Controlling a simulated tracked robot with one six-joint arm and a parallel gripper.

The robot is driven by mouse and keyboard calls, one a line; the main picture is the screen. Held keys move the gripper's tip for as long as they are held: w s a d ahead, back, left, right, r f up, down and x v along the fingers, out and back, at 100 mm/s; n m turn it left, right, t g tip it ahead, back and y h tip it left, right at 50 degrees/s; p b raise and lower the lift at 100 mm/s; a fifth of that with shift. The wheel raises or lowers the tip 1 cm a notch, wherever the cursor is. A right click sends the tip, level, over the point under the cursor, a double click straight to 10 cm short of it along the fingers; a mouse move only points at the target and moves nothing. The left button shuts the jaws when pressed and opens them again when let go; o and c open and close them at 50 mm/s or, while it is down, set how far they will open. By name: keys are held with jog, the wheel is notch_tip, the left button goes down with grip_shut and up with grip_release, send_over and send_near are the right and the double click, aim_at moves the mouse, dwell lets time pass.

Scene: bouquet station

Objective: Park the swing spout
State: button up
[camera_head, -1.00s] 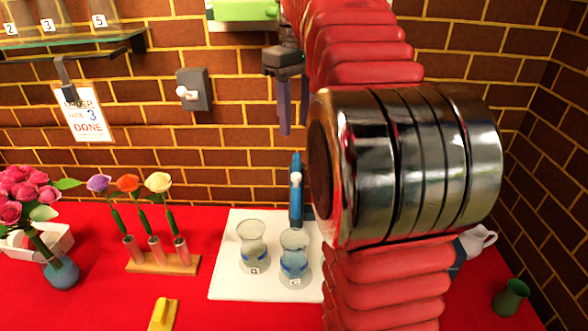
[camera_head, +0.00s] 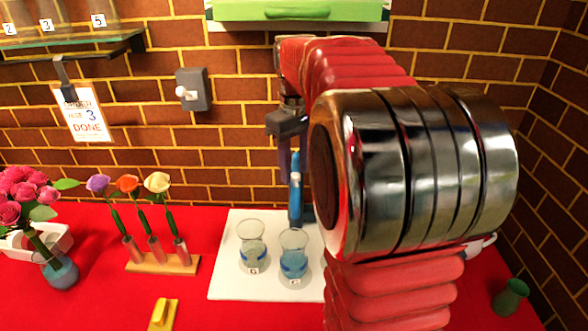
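The swing spout (camera_head: 295,190) is a slim blue upright piece with a pale band, at the back edge of the white tray (camera_head: 228,285). My gripper (camera_head: 293,160) points down at its top, with dark purple fingers. One finger shows to the left of the blue piece and part of the other to the right. The fingers look apart; whether they touch the spout I cannot tell. Two clear glass vases with labels, the left vase (camera_head: 251,246) and the right vase (camera_head: 293,255), stand on the tray in front of the spout. My arm hides what lies right of it.
A wooden rack (camera_head: 165,264) holds three flowers left of the tray. A blue vase (camera_head: 61,272) stands by pink roses (camera_head: 25,190). A yellow block (camera_head: 162,315) lies in front, and a green cup (camera_head: 511,297) at right. A wall switch (camera_head: 193,90) is behind.

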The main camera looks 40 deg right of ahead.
jog(key=shift+f, duration=0.4)
grip_shut()
dwell(0.4)
